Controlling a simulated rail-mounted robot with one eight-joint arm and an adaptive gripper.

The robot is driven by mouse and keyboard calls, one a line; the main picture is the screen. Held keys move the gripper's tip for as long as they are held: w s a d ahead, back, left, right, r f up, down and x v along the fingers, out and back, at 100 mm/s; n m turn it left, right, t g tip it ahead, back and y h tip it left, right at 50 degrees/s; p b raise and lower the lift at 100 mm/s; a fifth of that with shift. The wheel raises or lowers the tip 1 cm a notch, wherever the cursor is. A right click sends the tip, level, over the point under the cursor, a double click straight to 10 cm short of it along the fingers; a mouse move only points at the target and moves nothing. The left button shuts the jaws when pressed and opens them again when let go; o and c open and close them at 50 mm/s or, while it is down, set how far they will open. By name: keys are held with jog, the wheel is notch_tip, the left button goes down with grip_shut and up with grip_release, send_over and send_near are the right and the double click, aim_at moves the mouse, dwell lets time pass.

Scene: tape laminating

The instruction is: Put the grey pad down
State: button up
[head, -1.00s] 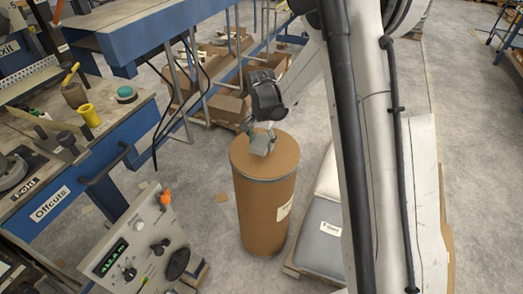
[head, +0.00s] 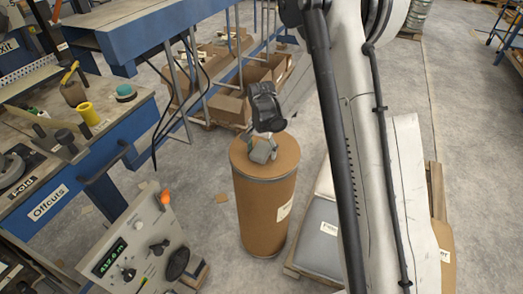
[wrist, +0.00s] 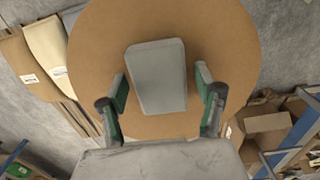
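The grey pad (wrist: 157,77) is a flat block with rounded corners. In the wrist view it is over the round brown top of the drum (wrist: 220,40) and appears to lie on it. My gripper (wrist: 161,88) is open, with a green-backed finger on either side of the pad. A clear gap shows at the right finger and a narrow one at the left. In the head view my gripper (head: 262,143) is low over the drum (head: 265,210), and the pad (head: 261,153) is partly hidden by it.
A control box (head: 135,245) and the blue Offcuts bench (head: 75,190) stand left of the drum. A pallet with grey and white sacks (head: 318,240) is close on the right. Cardboard boxes (head: 225,105) lie behind.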

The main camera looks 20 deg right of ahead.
aim_at(261, 149)
jog(key=shift+r, duration=0.15)
jog(key=s+r+n+t+p, duration=0.1)
jog(key=s+r, duration=0.3)
jog(key=r, duration=0.7)
jog(key=s+r+n+t, duration=0.1)
jog(key=s+r, duration=0.2)
jog(key=r, duration=0.8)
jog(key=s+r+n+t, duration=0.2)
jog(key=s+r+n, duration=0.1)
jog(key=s, duration=0.8)
jog(key=s+r+n+t, duration=0.3)
jog(key=s, duration=0.9)
